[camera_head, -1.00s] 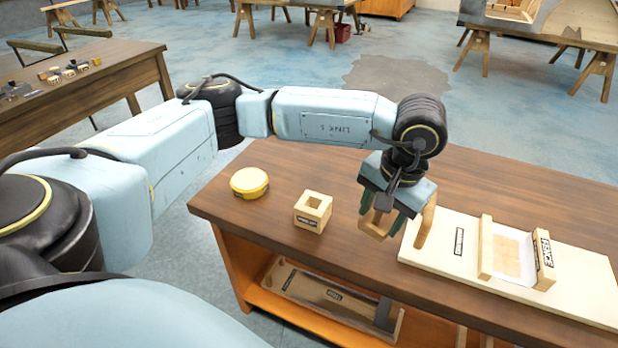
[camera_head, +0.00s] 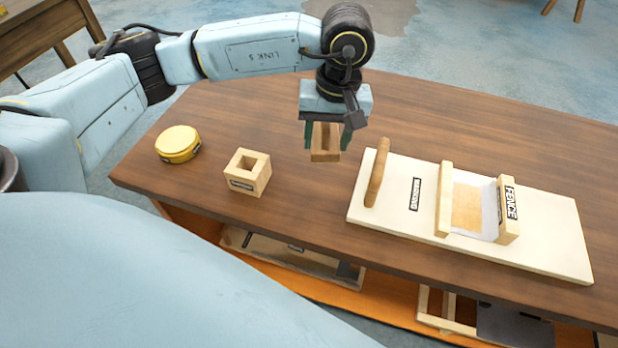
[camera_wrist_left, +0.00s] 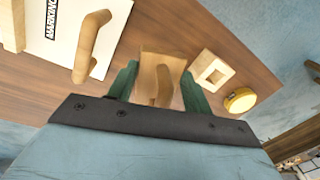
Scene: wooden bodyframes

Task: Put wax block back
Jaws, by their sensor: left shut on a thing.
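My left gripper (camera_head: 326,138) is shut on a tan block with an upright grip piece (camera_head: 325,154), which I take for the wax block. The gripper is above the bench, left of the pale board and right of the small wooden box. In the left wrist view the block (camera_wrist_left: 158,70) sits between the green fingers. The small wooden box (camera_head: 245,184) has a square opening in its top, shows empty, and has a dark label too small to read. My right gripper is not in view.
A yellow round tin (camera_head: 178,143) stands left of the box. The back of the bench (camera_head: 450,115) is clear. Frames lie on the lower shelf.

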